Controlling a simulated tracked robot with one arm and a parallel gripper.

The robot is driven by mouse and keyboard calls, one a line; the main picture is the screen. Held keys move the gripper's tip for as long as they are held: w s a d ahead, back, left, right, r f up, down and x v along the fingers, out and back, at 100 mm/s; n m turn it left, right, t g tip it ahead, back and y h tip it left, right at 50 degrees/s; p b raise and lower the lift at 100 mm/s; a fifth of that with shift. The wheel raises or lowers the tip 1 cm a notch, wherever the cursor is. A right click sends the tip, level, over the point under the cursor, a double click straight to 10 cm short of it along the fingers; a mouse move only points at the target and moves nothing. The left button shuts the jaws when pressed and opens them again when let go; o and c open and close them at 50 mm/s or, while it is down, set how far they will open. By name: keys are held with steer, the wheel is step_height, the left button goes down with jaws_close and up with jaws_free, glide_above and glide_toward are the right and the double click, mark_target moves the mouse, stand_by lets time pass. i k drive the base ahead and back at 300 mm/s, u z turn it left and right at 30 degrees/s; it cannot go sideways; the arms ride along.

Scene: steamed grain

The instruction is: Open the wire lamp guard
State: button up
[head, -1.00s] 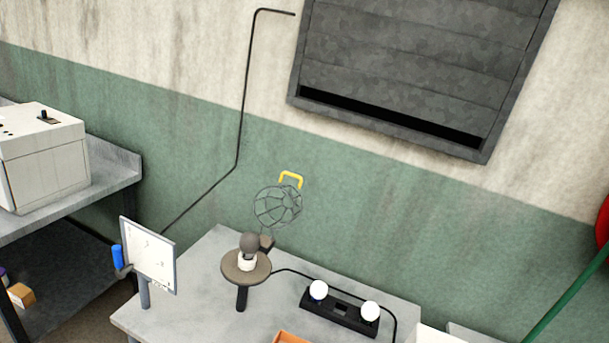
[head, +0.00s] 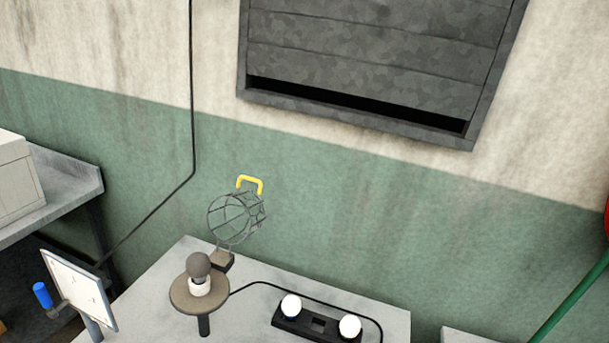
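The wire lamp guard (head: 234,218) is a dark round wire cage with a yellow handle (head: 250,183) at its top. It stands tilted up and back, behind and above a round brown lamp base (head: 181,296). A dark grey bulb (head: 198,266) in a white socket (head: 200,287) sits on the base, uncovered by the cage. A brown block (head: 222,260) lies under the cage at the back of the base. My gripper is not in view.
A black holder (head: 293,325) with two white bulbs stands on the grey table (head: 150,285). A black cable runs behind it. A white board (head: 80,290) stands at left. A grey shutter (head: 370,60) is on the wall, and a green pole (head: 570,300) is at right.

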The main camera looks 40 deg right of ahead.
mark_target(245, 177)
steer(key=z, duration=0.2)
steer(key=i, duration=1)
steer(key=u, duration=0.1)
